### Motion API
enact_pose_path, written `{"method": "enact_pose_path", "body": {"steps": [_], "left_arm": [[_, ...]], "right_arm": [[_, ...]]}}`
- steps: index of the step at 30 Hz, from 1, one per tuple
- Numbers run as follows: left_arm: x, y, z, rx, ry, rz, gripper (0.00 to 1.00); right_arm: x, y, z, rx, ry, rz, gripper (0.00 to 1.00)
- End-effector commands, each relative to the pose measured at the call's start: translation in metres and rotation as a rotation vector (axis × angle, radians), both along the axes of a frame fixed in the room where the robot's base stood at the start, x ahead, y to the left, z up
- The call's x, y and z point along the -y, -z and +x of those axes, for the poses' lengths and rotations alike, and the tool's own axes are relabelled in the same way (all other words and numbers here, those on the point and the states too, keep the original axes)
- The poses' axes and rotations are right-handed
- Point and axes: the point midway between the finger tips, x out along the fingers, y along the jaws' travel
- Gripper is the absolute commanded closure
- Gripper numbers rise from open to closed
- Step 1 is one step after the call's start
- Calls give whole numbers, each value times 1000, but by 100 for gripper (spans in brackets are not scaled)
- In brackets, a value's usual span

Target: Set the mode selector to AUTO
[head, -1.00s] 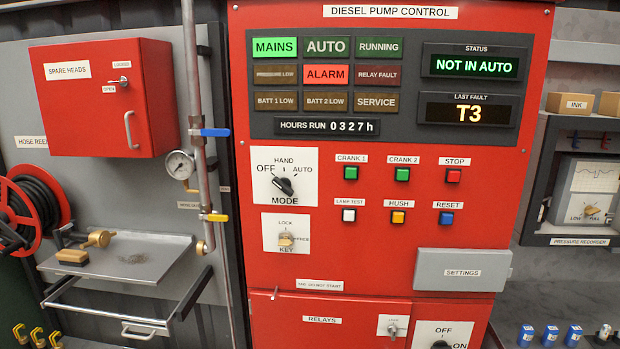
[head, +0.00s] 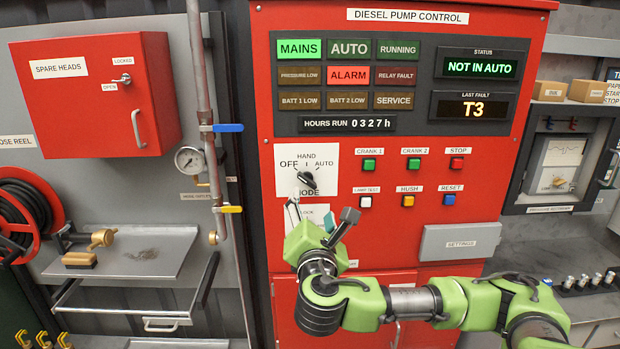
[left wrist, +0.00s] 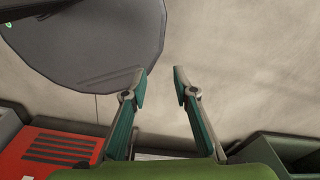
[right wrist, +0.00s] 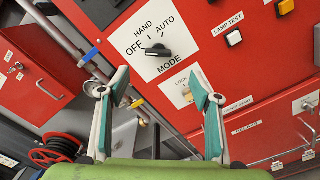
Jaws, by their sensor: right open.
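The mode selector (head: 306,179) is a black knob on a white plate marked OFF, HAND and AUTO, on the red pump panel. In the right wrist view the knob (right wrist: 157,51) is unobstructed, and its narrow end appears turned toward OFF. My right gripper (head: 321,211) is open and empty, in front of the panel just below the knob. Its two fingers (right wrist: 158,82) stand apart below the knob in the right wrist view, apparently not touching it. My left gripper (left wrist: 160,78) is open and empty, away from the panel and outside the head view.
The status display (head: 480,66) reads NOT IN AUTO. The key switch plate (head: 318,216) is just below the selector, partly behind my right gripper. Push buttons (head: 369,164) lie to the right. A pipe with blue and yellow valve levers (head: 229,128) runs at the left.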

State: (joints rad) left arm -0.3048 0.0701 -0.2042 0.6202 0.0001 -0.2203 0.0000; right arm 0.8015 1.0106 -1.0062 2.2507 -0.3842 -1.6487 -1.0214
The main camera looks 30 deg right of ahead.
Motion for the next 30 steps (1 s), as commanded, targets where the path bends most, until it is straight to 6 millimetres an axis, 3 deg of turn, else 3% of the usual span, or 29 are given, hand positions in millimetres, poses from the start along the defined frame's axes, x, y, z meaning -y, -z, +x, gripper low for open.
{"method": "enact_pose_path", "body": {"steps": [18,30], "left_arm": [[-12,-49,4,5,-1,13,74],[-11,-56,5,5,-2,13,74]], "right_arm": [[58,-3,94,0,3,2,42],[70,1,114,1,0,4,42]]}}
